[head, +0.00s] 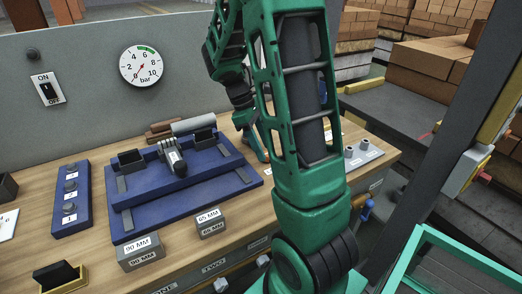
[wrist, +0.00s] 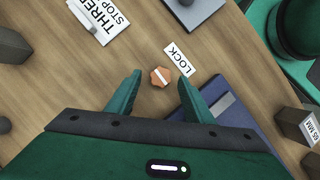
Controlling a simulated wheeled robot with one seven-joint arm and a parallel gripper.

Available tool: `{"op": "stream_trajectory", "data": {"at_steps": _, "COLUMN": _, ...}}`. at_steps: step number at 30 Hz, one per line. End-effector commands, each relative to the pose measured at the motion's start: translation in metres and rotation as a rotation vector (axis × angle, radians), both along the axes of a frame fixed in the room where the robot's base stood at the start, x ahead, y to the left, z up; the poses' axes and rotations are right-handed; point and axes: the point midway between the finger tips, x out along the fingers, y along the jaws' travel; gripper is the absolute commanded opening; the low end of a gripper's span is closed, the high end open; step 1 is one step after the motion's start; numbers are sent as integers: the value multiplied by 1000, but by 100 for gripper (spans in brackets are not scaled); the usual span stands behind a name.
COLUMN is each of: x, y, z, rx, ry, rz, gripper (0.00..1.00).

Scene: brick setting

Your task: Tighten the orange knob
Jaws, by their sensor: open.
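The orange knob (wrist: 161,77) is a small faceted knob with a pale bar across its top, on the wooden bench next to a white LOCK label (wrist: 179,59). My gripper (wrist: 159,84) is open, with its two green fingers on either side of the knob in the wrist view. The picture does not show clearly how high the fingertips are above the bench, and no contact with the knob shows. In the head view my gripper (head: 264,157) is low over the bench behind my arm, and the knob is hidden there.
A blue fixture (head: 135,222) with a dark clamp stands left of my gripper. Blocks marked 90 MM (head: 141,253) and 65 MM (head: 211,224) sit in front. A numbered blue strip (head: 70,222) is at left. A THREE STOP label (wrist: 105,20) lies beyond the knob.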

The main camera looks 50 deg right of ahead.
Motion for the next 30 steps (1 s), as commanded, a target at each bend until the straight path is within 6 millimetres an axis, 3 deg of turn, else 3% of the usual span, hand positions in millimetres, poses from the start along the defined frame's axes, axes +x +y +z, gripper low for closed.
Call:
{"op": "stream_trajectory", "data": {"at_steps": 6, "x": -5, "y": -2, "z": -12, "rx": 1, "ry": -1, "rz": -1, "gripper": 47}}
{"op": "stream_trajectory", "data": {"at_steps": 14, "x": -5, "y": -2, "z": -13, "rx": 0, "ry": -1, "rz": -1, "gripper": 47}}
{"op": "stream_trajectory", "data": {"at_steps": 19, "x": -5, "y": -2, "z": -13, "rx": 0, "ry": -1, "rz": -1, "gripper": 9}}
{"op": "stream_trajectory", "data": {"at_steps": 20, "x": -5, "y": -2, "z": -13, "rx": 0, "ry": -1, "rz": -1, "gripper": 6}}
{"op": "stream_trajectory", "data": {"at_steps": 30, "x": -4, "y": -2, "z": -12, "rx": 0, "ry": -1, "rz": -40, "gripper": 6}}
